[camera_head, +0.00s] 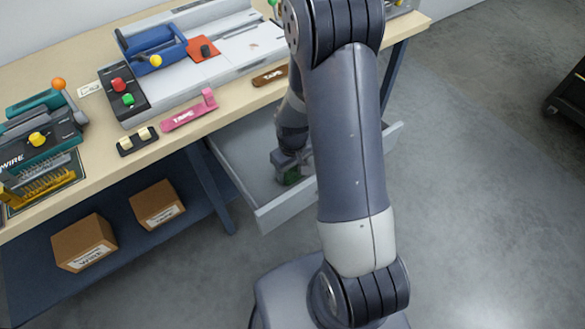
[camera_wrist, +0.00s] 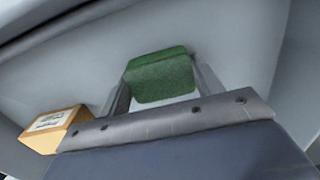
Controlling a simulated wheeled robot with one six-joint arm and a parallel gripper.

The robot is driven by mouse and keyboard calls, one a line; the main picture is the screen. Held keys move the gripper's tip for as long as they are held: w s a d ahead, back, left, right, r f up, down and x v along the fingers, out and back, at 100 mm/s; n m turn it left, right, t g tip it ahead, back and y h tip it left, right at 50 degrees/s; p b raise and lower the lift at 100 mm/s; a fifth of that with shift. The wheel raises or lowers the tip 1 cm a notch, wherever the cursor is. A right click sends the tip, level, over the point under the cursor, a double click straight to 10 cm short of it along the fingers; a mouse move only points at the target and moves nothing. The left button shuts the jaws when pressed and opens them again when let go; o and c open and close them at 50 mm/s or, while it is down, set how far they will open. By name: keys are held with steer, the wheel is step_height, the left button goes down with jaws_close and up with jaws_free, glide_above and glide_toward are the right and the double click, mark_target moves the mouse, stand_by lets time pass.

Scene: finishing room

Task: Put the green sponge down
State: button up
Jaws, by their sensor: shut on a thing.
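The green sponge (camera_head: 290,178) is low at the end of my arm, inside the open grey drawer (camera_head: 242,150) under the workbench. My gripper (camera_head: 291,168) points down into the drawer and is shut on the sponge. In the wrist view the sponge (camera_wrist: 160,74) sits between my two fingers (camera_wrist: 162,92), with the pale drawer interior behind it. I cannot tell whether the sponge touches the drawer floor. My arm hides the right part of the drawer in the head view.
Two cardboard boxes (camera_head: 85,240) stand on the blue lower shelf. A labelled orange-brown box (camera_wrist: 52,130) shows in the wrist view.

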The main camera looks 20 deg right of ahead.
mark_target(293, 170)
steer(key=o, duration=0.9)
steer(key=shift+o, duration=0.2)
step_height(293, 170, up, 12)
steer(key=p, duration=0.1)
steer(key=shift+r, duration=0.1)
steer(key=shift+f, duration=4.9)
